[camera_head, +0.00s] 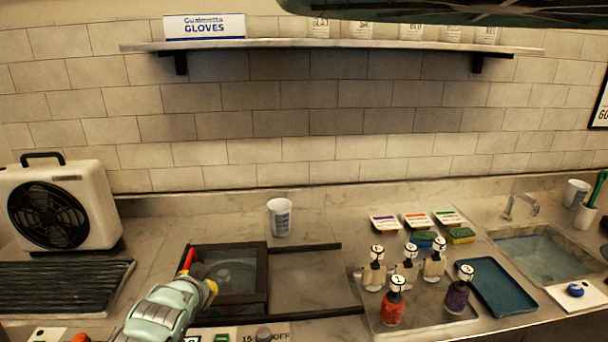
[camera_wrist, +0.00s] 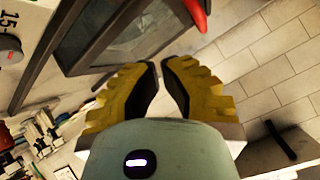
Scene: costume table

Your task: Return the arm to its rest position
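My arm (camera_head: 165,308) reaches in from the lower left in the head view. Its gripper (camera_head: 210,284) has yellow fingers and is beside the near-left corner of a dark-framed, glass-topped box (camera_head: 256,282). In the wrist view my gripper (camera_wrist: 160,64) shows two ridged yellow fingers with dark inner pads. A narrow gap separates the tips and nothing is between them, so it is open and empty. A red handle (camera_head: 189,259) stands just beyond the fingers at the box's left side. It also shows at the top of the wrist view (camera_wrist: 197,12), apart from the fingers.
A fan heater (camera_head: 64,207) and a black ribbed rack (camera_head: 62,287) are to the left. A white cup (camera_head: 280,217) stands behind the box. Dark rails (camera_head: 303,247) run right from it. Several labelled bottles stand on a tray (camera_head: 431,314), with a teal tray (camera_head: 494,288) and sink (camera_head: 545,257) beyond.

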